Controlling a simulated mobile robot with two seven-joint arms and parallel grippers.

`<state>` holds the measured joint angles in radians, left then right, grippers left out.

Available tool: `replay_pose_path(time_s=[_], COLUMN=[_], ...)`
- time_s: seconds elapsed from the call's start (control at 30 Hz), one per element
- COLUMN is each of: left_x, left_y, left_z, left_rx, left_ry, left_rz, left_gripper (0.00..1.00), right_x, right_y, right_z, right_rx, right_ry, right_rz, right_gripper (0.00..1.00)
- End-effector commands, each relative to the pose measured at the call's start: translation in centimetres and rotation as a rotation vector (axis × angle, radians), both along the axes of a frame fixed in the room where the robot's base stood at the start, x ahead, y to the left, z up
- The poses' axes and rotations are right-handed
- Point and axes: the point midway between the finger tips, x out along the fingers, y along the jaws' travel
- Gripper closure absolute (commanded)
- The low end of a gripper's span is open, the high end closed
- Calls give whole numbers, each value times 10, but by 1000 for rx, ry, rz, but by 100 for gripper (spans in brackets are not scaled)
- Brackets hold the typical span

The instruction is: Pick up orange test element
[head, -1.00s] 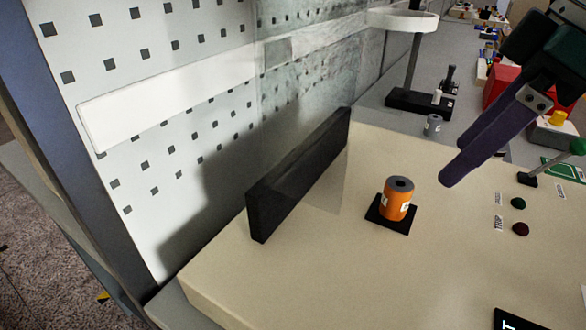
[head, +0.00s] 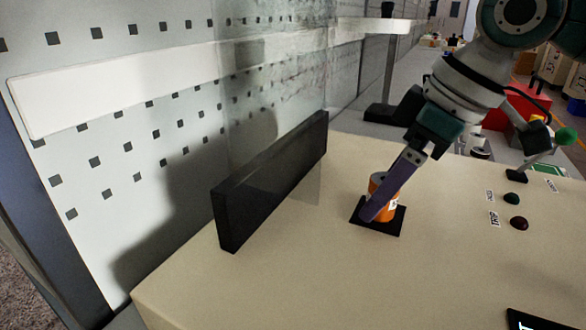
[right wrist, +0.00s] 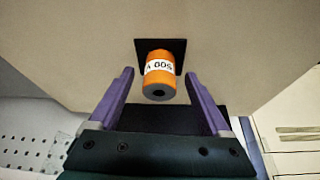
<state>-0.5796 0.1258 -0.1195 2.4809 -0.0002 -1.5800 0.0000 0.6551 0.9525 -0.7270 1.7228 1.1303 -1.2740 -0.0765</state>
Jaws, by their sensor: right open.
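The orange test element (head: 377,183) is an upright cylinder with a grey top and a white label. It stands on a small black square pad (head: 391,222) on the beige bench top. In the head view my right gripper (head: 372,212) is in front of it and hides part of it. In the right wrist view the element (right wrist: 158,72) lies ahead, centred between the purple fingers of the right gripper (right wrist: 160,88). The fingers are open, with a gap on each side of the element. My left gripper is not in view.
A black bar with a clear panel (head: 270,180) stands left of the element.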

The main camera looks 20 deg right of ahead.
Motion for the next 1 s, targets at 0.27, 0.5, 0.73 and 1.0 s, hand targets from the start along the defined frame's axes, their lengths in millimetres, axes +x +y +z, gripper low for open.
replay_pose_path(time_s=[0.27,0.5,0.73,1.0], left_x=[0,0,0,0], left_y=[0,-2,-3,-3], left_z=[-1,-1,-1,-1], left_rx=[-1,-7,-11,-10], left_ry=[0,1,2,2], left_rz=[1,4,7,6], left_gripper=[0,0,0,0], right_x=[2,2,2,2], right_y=[1,1,1,1], right_z=[-6,-6,-6,-6], right_rx=[-1,-1,-1,-1], right_ry=[0,0,0,-1], right_rz=[0,0,0,0], right_gripper=[19,42,68,98])
